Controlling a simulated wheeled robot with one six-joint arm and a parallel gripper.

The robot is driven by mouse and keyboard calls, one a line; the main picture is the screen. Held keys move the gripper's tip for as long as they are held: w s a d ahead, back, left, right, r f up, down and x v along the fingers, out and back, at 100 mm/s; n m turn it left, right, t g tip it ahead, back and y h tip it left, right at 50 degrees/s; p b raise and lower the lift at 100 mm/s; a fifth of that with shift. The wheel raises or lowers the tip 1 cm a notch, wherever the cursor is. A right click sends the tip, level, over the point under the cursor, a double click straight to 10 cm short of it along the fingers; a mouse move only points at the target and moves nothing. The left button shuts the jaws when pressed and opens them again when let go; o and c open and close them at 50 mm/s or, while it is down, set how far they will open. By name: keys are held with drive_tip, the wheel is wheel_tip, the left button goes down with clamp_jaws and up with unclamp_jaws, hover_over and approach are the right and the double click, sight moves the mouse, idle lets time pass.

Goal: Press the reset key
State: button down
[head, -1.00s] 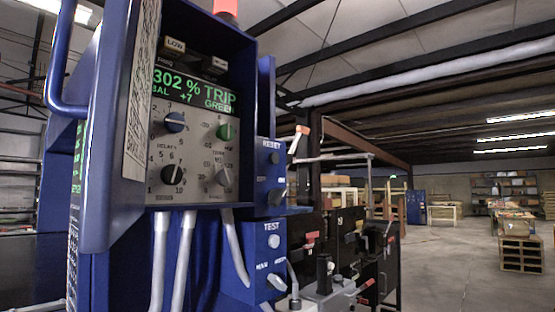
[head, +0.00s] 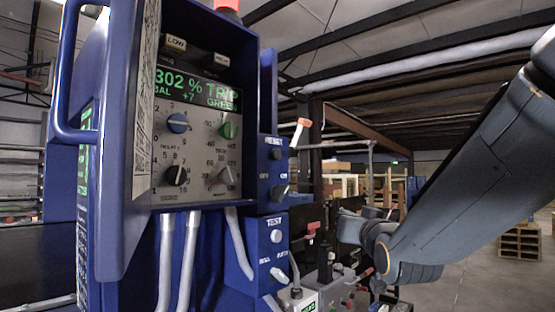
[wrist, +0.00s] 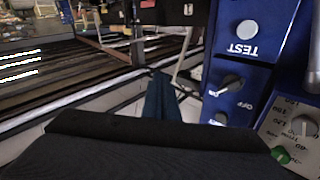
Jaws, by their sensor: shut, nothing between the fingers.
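The reset key is a dark round button (head: 277,156) under the RESET label on the upper blue box (head: 264,175), right of the display cabinet in the head view. The wrist view is upside down; there the dark button (wrist: 220,118) shows close by, right of my gripper. My gripper (wrist: 159,78) is shut and empty, its narrow fingers pointing away from the camera, to the left of the blue boxes and apart from the key. In the head view my arm comes in from the right, and I cannot make out the fingers.
Below the reset box is the TEST box (head: 268,250) with a white button (head: 276,236) and a switch. A selector switch (head: 279,192) sits just under the reset key. The display cabinet (head: 196,140) reads TRIP. Grey conduits (head: 187,260) hang below it.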

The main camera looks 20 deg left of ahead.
sight(276, 155)
drive_tip(key=s+a+r+t+y, duration=0.1)
drive_tip(key=s+a+r+y, duration=0.1)
drive_tip(key=r, duration=0.5)
drive_tip(key=s+a+r+t+y, duration=0.2)
drive_tip(key=a+r, duration=0.2)
drive_tip(key=r, duration=0.3)
drive_tip(key=shift+s+r+n+p, duration=0.25)
drive_tip(key=shift+r+n+p, duration=0.15)
drive_tip(key=shift+a, duration=0.1)
drive_tip(key=w+a+p, duration=0.1)
drive_tip(key=w+a, duration=0.2)
drive_tip(key=a, duration=0.5)
drive_tip(key=shift+w, duration=0.2)
drive_tip(key=shift+a+f, duration=0.1)
drive_tip(key=shift+a, duration=0.1)
idle(0.8)
drive_tip(key=shift+w+a, duration=0.15)
drive_tip(key=shift+a, duration=0.1)
